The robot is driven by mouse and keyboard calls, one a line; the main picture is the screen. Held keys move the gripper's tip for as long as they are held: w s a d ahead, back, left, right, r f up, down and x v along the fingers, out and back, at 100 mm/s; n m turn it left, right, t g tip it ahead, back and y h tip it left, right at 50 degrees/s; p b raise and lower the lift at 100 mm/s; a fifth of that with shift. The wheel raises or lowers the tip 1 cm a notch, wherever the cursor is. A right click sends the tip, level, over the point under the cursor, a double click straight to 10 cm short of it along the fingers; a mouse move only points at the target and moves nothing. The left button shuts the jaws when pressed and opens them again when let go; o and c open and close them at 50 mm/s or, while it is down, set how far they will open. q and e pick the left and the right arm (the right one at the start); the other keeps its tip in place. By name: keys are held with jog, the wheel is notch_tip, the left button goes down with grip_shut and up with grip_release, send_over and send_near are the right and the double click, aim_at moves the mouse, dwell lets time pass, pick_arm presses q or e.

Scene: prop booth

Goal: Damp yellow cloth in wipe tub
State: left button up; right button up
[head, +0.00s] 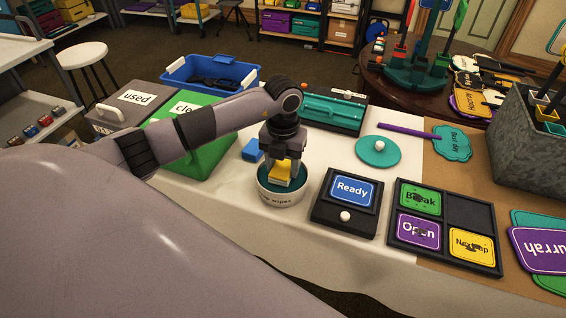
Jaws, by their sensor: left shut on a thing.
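My left gripper (283,163) reaches in from the left and points down over the wipe tub (281,198). It is shut on the yellow cloth (281,173), which looks like a small yellow block. The cloth is at the tub's mouth, over the teal inside. I cannot tell whether it touches what is in the tub or how damp it is. The tub is white and round, with "wipes" partly readable on its front. My right gripper is not in view.
A green box (203,151), a grey box marked "used" (118,119) and a small blue block (252,150) lie left of the tub. Right are a "Ready" sign stand (345,216), a round teal disc with a white knob (378,157) and a dark sign tray (468,208).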

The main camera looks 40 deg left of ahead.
aim_at(283, 166)
pick_arm(q)
jog(key=shift+r+p, duration=2.5)
jog(key=shift+r, duration=1)
jog(key=m, duration=0.2)
jog(key=d+r+m, duration=0.1)
jog(key=m, duration=0.1)
jog(key=d+r+m, duration=0.1)
jog(key=m, duration=0.1)
jog(key=shift+s+m, duration=0.15)
jog(key=shift+m, duration=0.25)
jog(key=s+d+r+m, duration=0.3)
jog(key=m, duration=1.3)
jog(key=s+d+r+m, duration=0.3)
jog(key=m, duration=1.3)
jog(key=shift+s+d+r+m, duration=0.15)
jog(key=shift+d+r+m, duration=0.1)
jog(key=shift+r+m, duration=0.1)
